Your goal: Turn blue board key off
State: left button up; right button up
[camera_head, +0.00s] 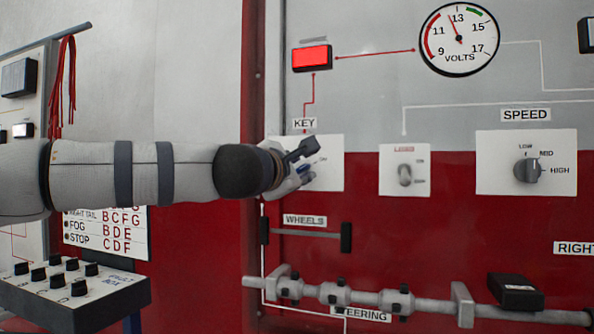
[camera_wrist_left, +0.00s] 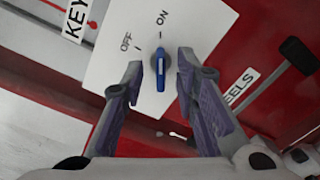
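The blue key (camera_wrist_left: 160,70) sits on a white switch plate (camera_wrist_left: 205,25) marked OFF and ON. In the left wrist view its long side lines up with the ON mark. My left gripper (camera_wrist_left: 161,76) is open, with one finger on each side of the key and a gap to it on both sides. In the head view the left gripper (camera_head: 298,165) is in front of the KEY plate (camera_head: 331,172) and hides most of the key. My right gripper is not in view.
A red lamp (camera_head: 312,58) above the plate looks lit. To the right are a small toggle plate (camera_head: 405,170) and the SPEED knob (camera_head: 527,169). Below are a dark bar handle (camera_head: 306,234) and the steering rod (camera_head: 365,297). A fault box (camera_head: 75,290) juts out at lower left.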

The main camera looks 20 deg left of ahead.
pick_arm(q)
jog(key=shift+w, duration=0.1)
jog(key=shift+c, duration=0.6)
grip_shut()
